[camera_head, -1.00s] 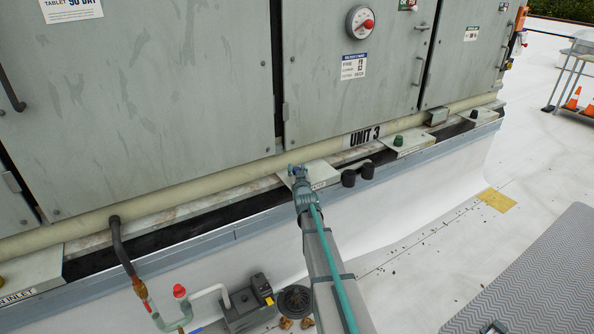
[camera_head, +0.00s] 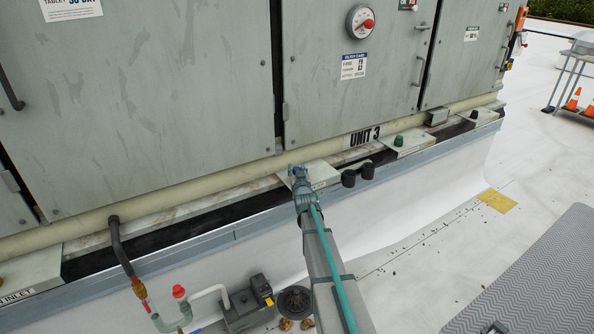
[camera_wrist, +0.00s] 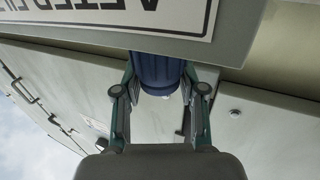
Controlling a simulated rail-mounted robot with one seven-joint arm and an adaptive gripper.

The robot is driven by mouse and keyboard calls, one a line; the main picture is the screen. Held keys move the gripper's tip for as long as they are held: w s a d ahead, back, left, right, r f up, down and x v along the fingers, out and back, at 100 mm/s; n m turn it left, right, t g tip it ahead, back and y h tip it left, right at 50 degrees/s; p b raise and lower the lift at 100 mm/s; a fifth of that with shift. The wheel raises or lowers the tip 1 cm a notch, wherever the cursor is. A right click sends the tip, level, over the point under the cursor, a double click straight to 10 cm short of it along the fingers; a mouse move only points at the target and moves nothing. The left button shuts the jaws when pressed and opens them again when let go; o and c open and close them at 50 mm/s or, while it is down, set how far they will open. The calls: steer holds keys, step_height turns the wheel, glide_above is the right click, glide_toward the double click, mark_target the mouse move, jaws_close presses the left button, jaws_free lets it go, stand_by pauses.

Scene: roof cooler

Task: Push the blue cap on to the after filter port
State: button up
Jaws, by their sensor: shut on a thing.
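The blue cap (camera_wrist: 160,72) shows in the wrist view, a ribbed cylinder between the two fingers of my gripper (camera_wrist: 160,92). My gripper is shut on it. The cap's upper end in the picture meets the edge of a grey plate (camera_wrist: 236,42) with a label lettered upside down, partly reading "AFTER FI". In the head view my gripper (camera_head: 298,176) is over a light plate (camera_head: 322,173) on the ledge under the middle cabinet door. The port is hidden, and I cannot tell how far the cap sits on it.
Two black round knobs (camera_head: 358,174) stand close to the right of my gripper. Plates with a green cap (camera_head: 398,140) and a dark cap (camera_head: 474,115) lie farther right. A cream pipe (camera_head: 230,182) runs behind along the cabinets.

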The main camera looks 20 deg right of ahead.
steer(key=shift+f+b, duration=0.65)
steer(key=shift+b, duration=0.15)
stand_by(0.6)
steer(key=o, duration=0.7)
steer(key=b+v, duration=0.3)
steer(key=v, duration=0.8)
stand_by(0.5)
stand_by(0.3)
